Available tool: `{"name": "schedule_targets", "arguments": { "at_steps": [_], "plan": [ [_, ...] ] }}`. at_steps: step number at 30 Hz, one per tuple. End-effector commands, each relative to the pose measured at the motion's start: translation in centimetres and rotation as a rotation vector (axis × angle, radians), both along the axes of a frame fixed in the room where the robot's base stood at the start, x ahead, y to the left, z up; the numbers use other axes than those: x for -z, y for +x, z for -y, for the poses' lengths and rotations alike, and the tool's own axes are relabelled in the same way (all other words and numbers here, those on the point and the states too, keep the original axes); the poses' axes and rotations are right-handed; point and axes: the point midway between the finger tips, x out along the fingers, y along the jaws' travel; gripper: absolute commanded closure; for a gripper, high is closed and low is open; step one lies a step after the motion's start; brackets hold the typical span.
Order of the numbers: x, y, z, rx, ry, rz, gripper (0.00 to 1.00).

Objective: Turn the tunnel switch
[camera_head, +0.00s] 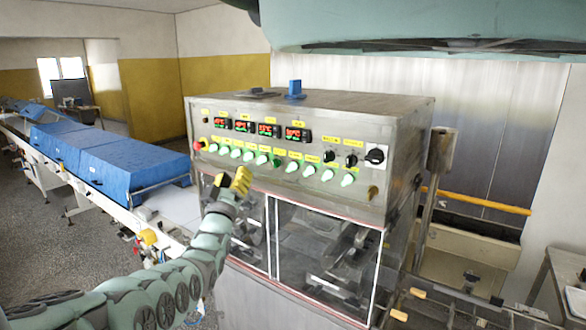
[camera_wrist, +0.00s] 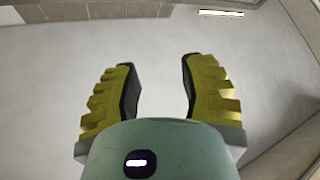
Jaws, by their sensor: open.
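A steel control box (camera_head: 225,108) carries a row of green lit knobs (camera_head: 292,168) under small yellow labels. The labels are too small to read, so I cannot tell which is the tunnel switch. One knob (camera_head: 275,162) in the row looks darker than the others. Black knobs (camera_head: 374,155) sit at the panel's right. My gripper (camera_head: 241,179), with yellow fingers, is in front of the lower left of the panel, just below the row. In the wrist view my gripper (camera_wrist: 158,62) is open with nothing between its fingers; only ceiling shows beyond.
Several red digital displays (camera_head: 268,130) sit above the knobs, and a red button (camera_head: 201,145) is at the left. Clear windows (camera_head: 322,250) lie below the panel. A conveyor with blue covers (camera_head: 130,160) runs along the left. A yellow bar (camera_head: 480,201) is at the right.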

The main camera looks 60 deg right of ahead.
Motion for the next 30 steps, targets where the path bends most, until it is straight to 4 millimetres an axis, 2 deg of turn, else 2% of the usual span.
{"name": "schedule_targets", "arguments": {
  "at_steps": [3,7,26,29,30],
  "plan": [
    [-0.1,0.9,-1.2,-0.034,-0.015,0.012,0.59],
    [-0.2,1.3,-1.8,-0.050,-0.025,0.020,0.59],
    [-0.2,1.5,-2.1,-0.058,-0.031,0.025,0.59],
    [-0.4,2.6,-3.9,-0.104,-0.055,0.043,0.59],
    [-0.5,3.4,-5.3,-0.140,-0.072,0.060,0.59]
  ]
}}
